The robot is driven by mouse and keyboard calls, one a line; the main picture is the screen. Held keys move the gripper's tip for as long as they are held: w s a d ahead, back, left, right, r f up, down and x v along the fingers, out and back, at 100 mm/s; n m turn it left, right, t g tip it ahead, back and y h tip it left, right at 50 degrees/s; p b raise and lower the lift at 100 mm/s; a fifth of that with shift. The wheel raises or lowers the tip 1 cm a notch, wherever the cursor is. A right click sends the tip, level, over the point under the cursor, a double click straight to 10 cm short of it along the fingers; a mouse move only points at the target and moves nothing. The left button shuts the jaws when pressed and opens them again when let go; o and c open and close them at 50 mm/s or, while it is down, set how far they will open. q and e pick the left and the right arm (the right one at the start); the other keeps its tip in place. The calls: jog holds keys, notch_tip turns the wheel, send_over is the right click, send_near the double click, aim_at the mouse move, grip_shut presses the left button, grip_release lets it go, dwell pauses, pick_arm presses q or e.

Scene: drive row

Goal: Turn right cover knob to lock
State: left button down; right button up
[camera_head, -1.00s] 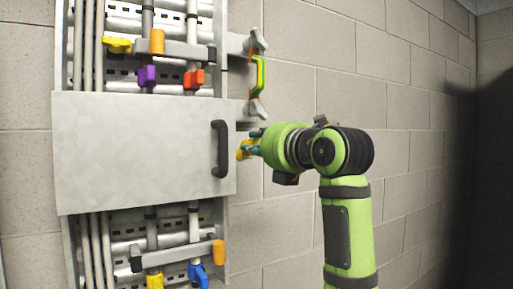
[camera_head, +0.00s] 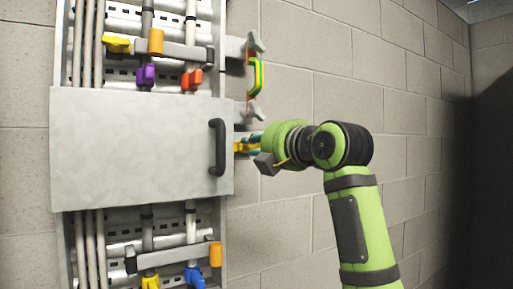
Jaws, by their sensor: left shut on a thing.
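A flat grey cover panel (camera_head: 130,150) with a black handle (camera_head: 217,147) spans the middle of the wall rack. A yellow knob (camera_head: 241,147) sits at the cover's right edge and lies about level. My left gripper (camera_head: 252,146) reaches it from the right and is shut on it. The fingers and green wrist hide much of the knob. I cannot tell whether it is locked. My right gripper is not in view.
Above the gripper, a green and yellow handle (camera_head: 255,78) stands out on grey brackets. Yellow, orange, purple and red valve handles sit above the cover, and more sit below it. Bare block wall (camera_head: 420,120) lies to the right.

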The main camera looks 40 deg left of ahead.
pick_arm(q)
jog(key=shift+r+m, duration=0.1)
jog(key=shift+m, duration=0.5)
jog(key=c, duration=1.1)
grip_release()
jog(key=v, duration=1.2)
